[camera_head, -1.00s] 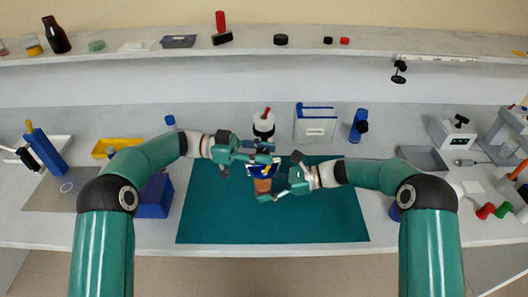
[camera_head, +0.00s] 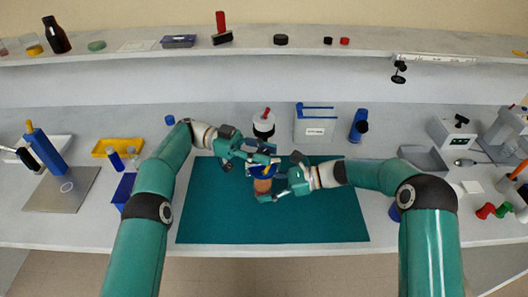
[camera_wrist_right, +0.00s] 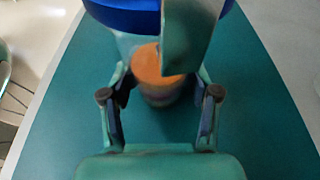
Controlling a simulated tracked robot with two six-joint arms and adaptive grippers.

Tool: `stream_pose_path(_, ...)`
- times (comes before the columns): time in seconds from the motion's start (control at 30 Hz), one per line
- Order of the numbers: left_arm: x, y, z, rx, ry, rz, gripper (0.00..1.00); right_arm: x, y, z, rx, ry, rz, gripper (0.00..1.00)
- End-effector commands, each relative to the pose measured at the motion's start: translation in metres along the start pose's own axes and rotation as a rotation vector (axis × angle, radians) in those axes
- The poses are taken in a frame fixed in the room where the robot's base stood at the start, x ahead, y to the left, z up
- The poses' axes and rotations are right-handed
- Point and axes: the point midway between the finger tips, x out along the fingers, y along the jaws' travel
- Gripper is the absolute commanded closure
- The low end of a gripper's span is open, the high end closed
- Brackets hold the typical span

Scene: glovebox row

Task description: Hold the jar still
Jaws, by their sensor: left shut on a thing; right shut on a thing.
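The jar (camera_head: 263,186) stands over the teal mat (camera_head: 300,222), with orange-brown contents or body and a blue lid (camera_head: 258,173) on top. In the right wrist view the jar (camera_wrist_right: 160,88) is upright between my fingers, under the blue lid (camera_wrist_right: 125,18). My right gripper (camera_head: 273,191) is shut on the jar's body from the right; its fingers (camera_wrist_right: 160,108) flank it in the wrist view. My left gripper (camera_head: 266,161) is above, shut on the lid from the left, and hides part of it. A finger of it also crosses the jar in the wrist view.
A grey box (camera_head: 316,125) and a blue bottle (camera_head: 358,125) are behind the mat. A yellow tray (camera_head: 117,147) and blue box (camera_head: 123,190) are at left. The mat's front is clear.

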Motion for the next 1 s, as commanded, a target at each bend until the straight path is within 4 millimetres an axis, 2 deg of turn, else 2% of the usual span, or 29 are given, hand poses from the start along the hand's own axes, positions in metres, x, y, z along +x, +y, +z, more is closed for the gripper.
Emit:
stream_pose_path(0.1, -0.0004, 0.0002, -0.0001, -0.001, 0.000, 0.000, 1.00, -0.0005, -0.0004, -0.0004, 0.001, 0.001, -0.002, 0.58)
stream_pose_path(0.13, -0.0004, 0.0002, -0.0001, -0.001, 0.000, 0.000, 0.66, -0.0006, -0.0004, -0.0004, 0.001, 0.001, -0.002, 0.58)
stream_pose_path(0.3, -0.0004, 0.0002, 0.0001, -0.001, 0.000, 0.000, 0.41, -0.0007, -0.0007, -0.0003, 0.001, 0.000, -0.003, 0.59)
stream_pose_path(1.0, -0.0016, -0.0023, -0.0027, -0.001, 0.008, -0.069, 0.41, -0.0007, -0.0010, 0.0004, 0.000, -0.001, -0.003, 0.59)
